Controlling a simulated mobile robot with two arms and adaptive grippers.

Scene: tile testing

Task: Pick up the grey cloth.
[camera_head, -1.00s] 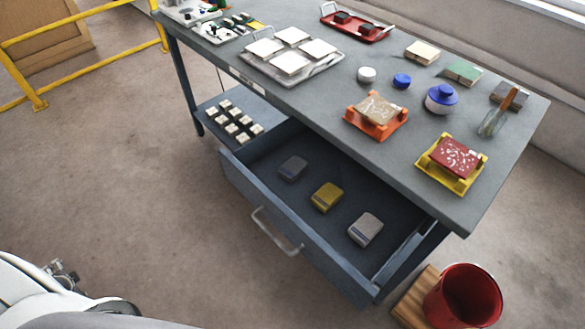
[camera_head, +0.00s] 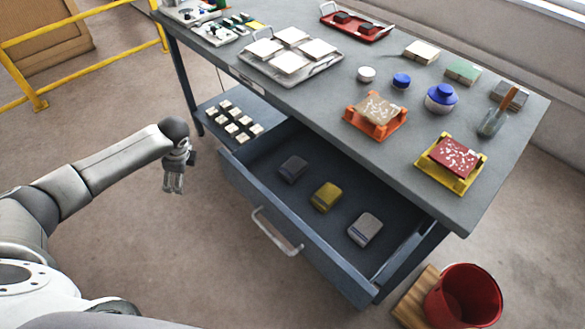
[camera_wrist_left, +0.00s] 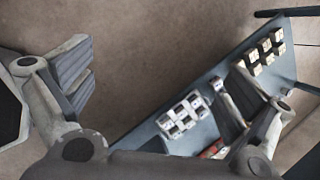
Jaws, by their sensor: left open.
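The open drawer (camera_head: 262,222) under the table holds three folded cloth-like pads. One is dark grey (camera_head: 292,169) at the left, one is yellow (camera_head: 326,197) in the middle, and one is light grey (camera_head: 365,229) at the right. I cannot tell which of the two grey ones is the named cloth. My left gripper (camera_head: 174,190) is open and empty, left of the drawer and pointing down over the floor. In the left wrist view its fingers (camera_wrist_left: 165,95) are spread wide, with no grey cloth clearly visible. My right gripper is not in view.
The drawer handle (camera_head: 278,232) sticks out in front. Several small white blocks (camera_head: 234,123) lie on a lower shelf (camera_head: 262,116) beside the drawer. The tabletop (camera_head: 330,110) above carries tiles and trays. A red bucket (camera_head: 463,300) stands at the lower right.

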